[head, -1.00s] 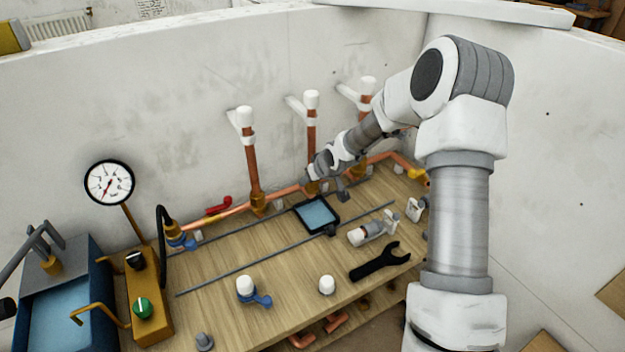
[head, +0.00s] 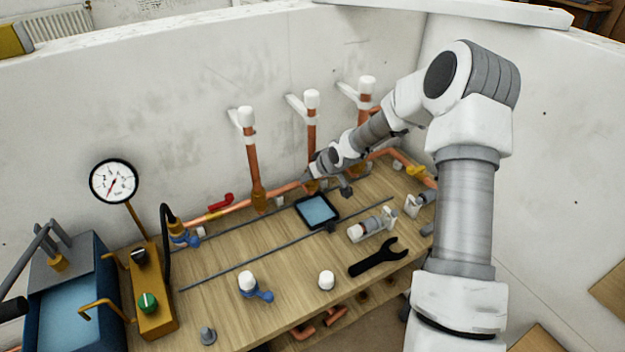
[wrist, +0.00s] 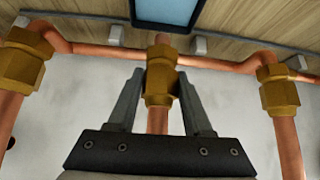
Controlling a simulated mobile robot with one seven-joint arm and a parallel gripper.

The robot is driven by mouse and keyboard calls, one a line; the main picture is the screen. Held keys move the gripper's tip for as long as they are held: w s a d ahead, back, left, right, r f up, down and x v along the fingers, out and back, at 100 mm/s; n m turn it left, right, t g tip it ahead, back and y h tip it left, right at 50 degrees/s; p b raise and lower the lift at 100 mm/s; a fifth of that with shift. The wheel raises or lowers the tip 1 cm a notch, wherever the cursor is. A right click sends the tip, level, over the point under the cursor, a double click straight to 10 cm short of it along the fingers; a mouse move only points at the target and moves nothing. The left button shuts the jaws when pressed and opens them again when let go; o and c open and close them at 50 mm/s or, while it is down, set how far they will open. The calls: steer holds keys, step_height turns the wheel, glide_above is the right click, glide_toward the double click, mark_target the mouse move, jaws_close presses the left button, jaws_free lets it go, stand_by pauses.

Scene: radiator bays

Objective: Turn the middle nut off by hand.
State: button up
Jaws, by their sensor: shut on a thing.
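The middle nut (wrist: 161,84) is a brass hex fitting on the middle copper riser (head: 311,135), where it meets the horizontal pipe. My gripper (wrist: 160,82) is shut on it in the wrist view, one dark finger on each side. Two more brass nuts show in the wrist view, one at left (wrist: 22,58) and one at right (wrist: 279,92), both apart from my fingers.
A tablet-like tray (head: 317,210) lies on the wooden bench just in front of the middle riser. A black wrench (head: 378,258), a white cap (head: 326,280) and a blue-handled valve (head: 250,286) lie nearer. A gauge (head: 114,181) and pump box stand at left.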

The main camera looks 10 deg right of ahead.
steer(key=shift+n+y+p, duration=0.5)
steer(key=shift+n+p, duration=0.3)
steer(key=shift+p, duration=1.25)
steer(key=o, duration=1.1)
steer(key=shift+o, duration=0.2)
steer(key=p+v, duration=0.6)
steer(key=v, duration=0.4)
steer(key=shift+p, duration=0.4)
steer(key=shift+w+r, duration=0.1)
